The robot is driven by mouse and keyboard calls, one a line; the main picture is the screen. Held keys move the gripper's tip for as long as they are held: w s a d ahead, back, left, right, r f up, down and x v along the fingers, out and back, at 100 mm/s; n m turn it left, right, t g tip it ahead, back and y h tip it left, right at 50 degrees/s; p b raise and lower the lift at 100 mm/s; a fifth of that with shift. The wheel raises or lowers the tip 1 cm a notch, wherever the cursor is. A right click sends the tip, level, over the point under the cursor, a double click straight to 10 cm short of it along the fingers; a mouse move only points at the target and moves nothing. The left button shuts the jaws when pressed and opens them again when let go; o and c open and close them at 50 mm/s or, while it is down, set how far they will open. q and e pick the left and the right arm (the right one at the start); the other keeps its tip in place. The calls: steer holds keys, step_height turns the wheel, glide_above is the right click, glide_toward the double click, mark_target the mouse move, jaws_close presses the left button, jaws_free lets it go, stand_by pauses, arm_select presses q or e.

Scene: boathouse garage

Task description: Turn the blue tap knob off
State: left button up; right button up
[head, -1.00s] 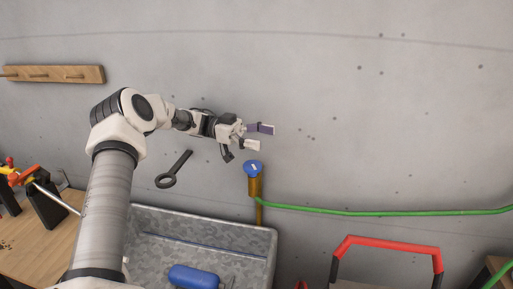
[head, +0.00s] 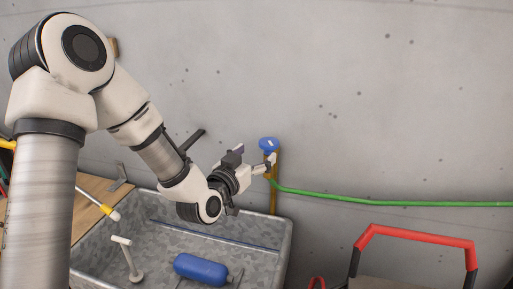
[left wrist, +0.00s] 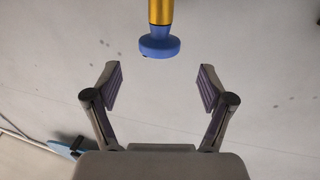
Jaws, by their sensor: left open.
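The blue tap knob (head: 268,144) sits on top of a brass tap pipe (head: 274,200) against the grey wall. In the left wrist view the knob (left wrist: 158,46) is a round blue disc on the gold pipe, just beyond the fingertips and between them sideways. My left gripper (head: 254,160) is close to the knob, at its left in the head view. In the left wrist view the gripper (left wrist: 160,86) is open with nothing between its fingers. It appears apart from the knob. My right gripper is not in view.
A green hose (head: 400,203) runs right from the tap along the wall. A grey metal trough (head: 285,245) below holds a blue cylinder (head: 200,268). A red handle (head: 415,236) stands at the lower right. A wooden bench (head: 90,207) is at the left.

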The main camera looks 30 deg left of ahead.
mark_target(264, 145)
arm_select(q)
steer(key=w+p, duration=0.2)
steer(key=w, duration=0.5)
steer(key=shift+r, duration=0.15)
steer(key=shift+w, duration=0.4)
steer(key=shift+s, duration=0.15)
steer(key=c, duration=1.2)
